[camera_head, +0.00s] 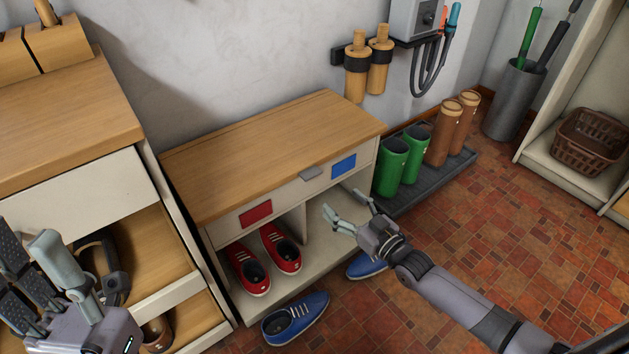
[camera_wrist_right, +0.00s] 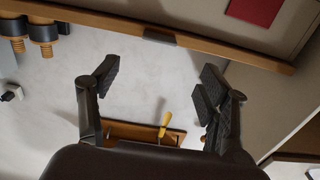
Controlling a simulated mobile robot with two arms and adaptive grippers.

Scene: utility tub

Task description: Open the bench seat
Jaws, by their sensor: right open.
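The bench (camera_head: 270,150) has a flat wooden seat, lying closed, with a small grey handle (camera_head: 311,173) at the middle of its front edge. In the right wrist view, the wooden seat edge (camera_wrist_right: 100,23) and the dark handle (camera_wrist_right: 160,38) show beyond the fingers. My right gripper (camera_head: 347,208) is open and empty, in front of and below the handle, apart from it. Its spread fingers also show in the right wrist view (camera_wrist_right: 160,82). My left gripper (camera_head: 38,240) is open and empty at the lower left, by the drawer cabinet, away from the bench.
Red shoes (camera_head: 265,262) stand in the bench's left compartment; blue shoes (camera_head: 295,318) are on the floor before it. Red (camera_head: 256,213) and blue (camera_head: 344,166) panels mark its front. Green boots (camera_head: 391,168) stand close right. A wooden cabinet (camera_head: 60,110) is at left. Floor at right is clear.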

